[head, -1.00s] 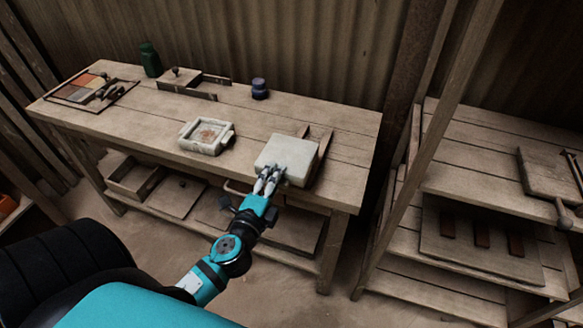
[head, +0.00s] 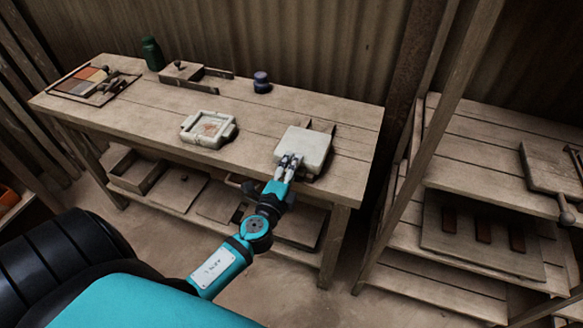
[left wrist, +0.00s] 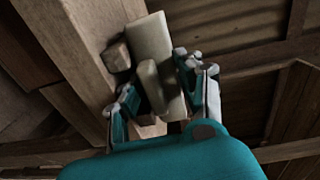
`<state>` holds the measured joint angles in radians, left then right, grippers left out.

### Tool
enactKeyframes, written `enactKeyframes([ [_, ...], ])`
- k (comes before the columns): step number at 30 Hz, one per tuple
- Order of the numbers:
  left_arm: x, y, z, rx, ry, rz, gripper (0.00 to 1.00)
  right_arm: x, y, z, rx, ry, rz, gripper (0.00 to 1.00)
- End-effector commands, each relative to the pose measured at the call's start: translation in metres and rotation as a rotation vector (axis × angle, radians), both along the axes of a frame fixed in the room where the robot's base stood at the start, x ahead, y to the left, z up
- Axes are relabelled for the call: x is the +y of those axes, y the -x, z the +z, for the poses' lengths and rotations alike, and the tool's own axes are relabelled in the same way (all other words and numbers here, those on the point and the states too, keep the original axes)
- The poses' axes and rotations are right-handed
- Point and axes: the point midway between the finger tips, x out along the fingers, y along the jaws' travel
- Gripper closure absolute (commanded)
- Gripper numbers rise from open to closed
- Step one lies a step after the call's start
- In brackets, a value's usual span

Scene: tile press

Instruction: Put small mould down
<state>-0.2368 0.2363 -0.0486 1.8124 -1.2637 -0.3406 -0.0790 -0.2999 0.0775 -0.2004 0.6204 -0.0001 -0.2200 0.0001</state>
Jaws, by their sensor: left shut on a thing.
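The small mould (head: 305,145), a pale square block, is at the right end of the wooden workbench (head: 250,152). My left gripper (head: 287,162) is shut on its near side. In the left wrist view the mould (left wrist: 149,42) shows as a pale slab with a lug between the fingers of my left gripper (left wrist: 155,90). Whether the mould's underside touches the wood is hidden. A second pale mould (head: 187,126), with a square recess and side lugs, lies on the bench to the left. My right gripper is not in view.
Two thin wooden bars (head: 330,128) stick out behind the held mould. A dark blue jar (head: 262,83), a green bottle (head: 152,54) and a colour tray (head: 62,88) stand farther back and left. A shelf rack post (head: 437,135) rises at the right.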

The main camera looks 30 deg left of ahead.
Motion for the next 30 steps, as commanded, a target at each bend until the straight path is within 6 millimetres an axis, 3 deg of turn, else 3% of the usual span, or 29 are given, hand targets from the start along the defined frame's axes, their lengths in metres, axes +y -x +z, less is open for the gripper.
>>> enactKeyframes([
  [3, 0.000, -0.001, -0.001, -0.005, -0.001, 0.000, 1.00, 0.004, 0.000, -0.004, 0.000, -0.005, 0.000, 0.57],
  [4, 0.000, 0.000, -0.003, 0.000, 0.000, 0.000, 0.61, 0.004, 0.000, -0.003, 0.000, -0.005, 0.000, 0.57],
  [6, 0.000, 0.000, -0.002, 0.000, 0.000, 0.000, 0.54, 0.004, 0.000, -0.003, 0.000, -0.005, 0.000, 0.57],
  [17, -0.001, 0.003, -0.001, 0.003, 0.001, 0.000, 0.54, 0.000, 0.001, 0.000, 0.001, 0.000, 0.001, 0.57],
  [30, -0.021, 0.087, -0.001, 0.003, 0.002, 0.001, 0.54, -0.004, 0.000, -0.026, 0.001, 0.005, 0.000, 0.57],
])
